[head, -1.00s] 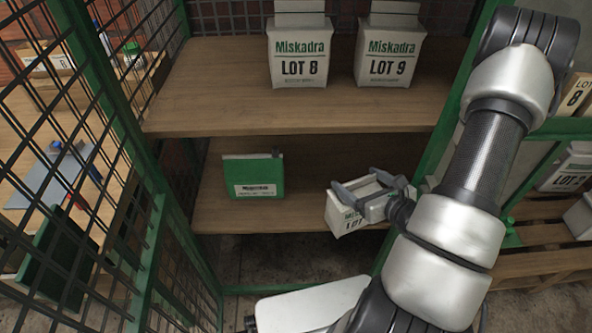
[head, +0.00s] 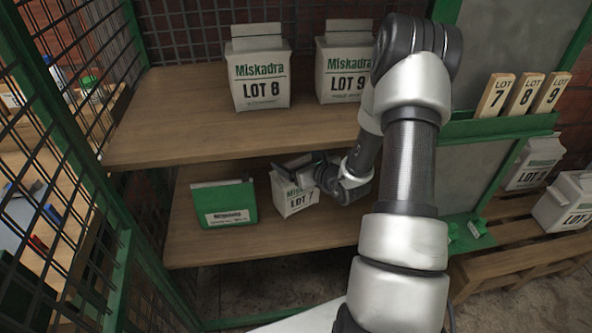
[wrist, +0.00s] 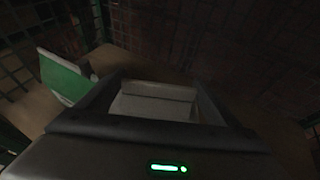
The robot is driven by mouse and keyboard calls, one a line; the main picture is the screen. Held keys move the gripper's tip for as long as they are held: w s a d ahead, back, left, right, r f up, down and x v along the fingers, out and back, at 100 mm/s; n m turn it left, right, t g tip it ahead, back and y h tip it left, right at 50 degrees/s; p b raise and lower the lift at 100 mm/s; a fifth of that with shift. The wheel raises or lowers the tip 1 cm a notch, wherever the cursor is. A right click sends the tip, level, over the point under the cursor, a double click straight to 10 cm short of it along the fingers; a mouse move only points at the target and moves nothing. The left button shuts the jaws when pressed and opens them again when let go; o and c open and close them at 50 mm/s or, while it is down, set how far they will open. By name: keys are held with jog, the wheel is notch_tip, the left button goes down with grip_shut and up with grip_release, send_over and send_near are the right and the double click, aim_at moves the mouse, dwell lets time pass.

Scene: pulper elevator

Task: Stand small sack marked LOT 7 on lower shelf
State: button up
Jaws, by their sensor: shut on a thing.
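The small white sack marked LOT 7 (head: 292,197) is at the lower shelf (head: 262,237), right of a green box. It looks nearly upright, with its printed face to the front. I cannot tell whether its base touches the shelf board. My gripper (head: 300,168) is shut on the sack's top, reaching in from the right. In the wrist view my gripper (wrist: 155,92) frames the sack's pale folded top (wrist: 152,103).
The green box (head: 224,204) stands left of the sack; it also shows in the wrist view (wrist: 65,76). Above, the upper shelf (head: 190,120) holds sacks LOT 8 (head: 262,82) and LOT 9 (head: 343,80). A mesh wall (head: 60,130) bounds the left.

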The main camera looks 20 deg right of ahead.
jog(key=shift+f+b, duration=0.55)
jog(key=shift+f, duration=1.1)
jog(key=shift+f, duration=0.15)
jog(key=o, duration=2)
jog(key=shift+f, duration=0.1)
jog(key=shift+r, duration=0.2)
jog(key=p+v, duration=0.2)
jog(key=v, duration=1)
